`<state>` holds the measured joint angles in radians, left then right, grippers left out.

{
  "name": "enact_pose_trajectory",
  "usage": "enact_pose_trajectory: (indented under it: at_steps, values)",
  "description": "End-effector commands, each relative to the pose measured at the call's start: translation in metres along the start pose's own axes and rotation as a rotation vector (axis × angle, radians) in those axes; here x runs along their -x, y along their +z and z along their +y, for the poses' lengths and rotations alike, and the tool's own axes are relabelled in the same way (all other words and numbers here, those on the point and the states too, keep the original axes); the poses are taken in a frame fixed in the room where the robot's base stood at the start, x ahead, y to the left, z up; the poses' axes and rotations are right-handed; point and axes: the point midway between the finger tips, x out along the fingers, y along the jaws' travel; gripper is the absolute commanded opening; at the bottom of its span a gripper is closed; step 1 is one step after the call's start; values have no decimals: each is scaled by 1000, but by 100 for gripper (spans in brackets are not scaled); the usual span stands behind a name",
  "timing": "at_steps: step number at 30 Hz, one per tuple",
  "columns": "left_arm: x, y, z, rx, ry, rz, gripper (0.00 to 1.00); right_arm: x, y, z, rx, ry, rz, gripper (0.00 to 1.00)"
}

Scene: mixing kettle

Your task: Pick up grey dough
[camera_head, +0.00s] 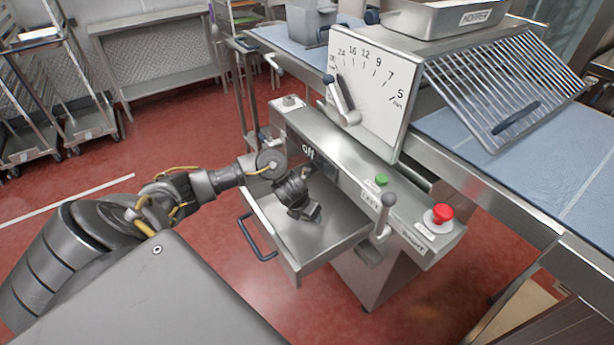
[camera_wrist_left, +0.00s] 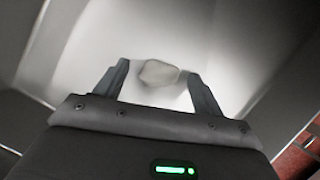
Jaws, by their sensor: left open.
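The grey dough (camera_wrist_left: 158,73) is a small rounded lump on the pale metal floor of the drawer in the left wrist view. It lies between and slightly beyond the fingertips of my left gripper (camera_wrist_left: 160,82), which is open. In the head view my left gripper (camera_head: 308,212) reaches down into the open metal drawer (camera_head: 340,232) of the machine, and the dough is hidden there. I cannot tell from the wrist view whether the fingers touch the dough. My right gripper is not in view.
The drawer's walls and its dark handle (camera_head: 258,240) are close around my left gripper. Above stands the machine with a dial plate (camera_head: 372,85), a lever (camera_head: 384,215), a green button (camera_head: 381,180) and a red button (camera_head: 442,212). Open red floor (camera_head: 130,150) lies to the left.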

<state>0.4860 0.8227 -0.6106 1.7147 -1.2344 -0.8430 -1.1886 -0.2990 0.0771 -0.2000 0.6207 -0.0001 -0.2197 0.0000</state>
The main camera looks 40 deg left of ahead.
Motion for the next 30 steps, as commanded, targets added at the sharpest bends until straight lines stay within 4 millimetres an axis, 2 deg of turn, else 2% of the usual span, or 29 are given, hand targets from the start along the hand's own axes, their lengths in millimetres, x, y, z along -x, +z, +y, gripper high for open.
enact_pose_trajectory:
  at_steps: [3,14,25,30]
  values:
    - [0,0,0,0,0,0,69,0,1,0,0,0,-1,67]
    - [0,0,0,0,0,0,22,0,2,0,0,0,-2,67]
    - [6,3,0,-3,-1,-1,21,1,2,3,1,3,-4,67]
    - [29,14,0,-3,-1,-7,21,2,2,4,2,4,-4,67]
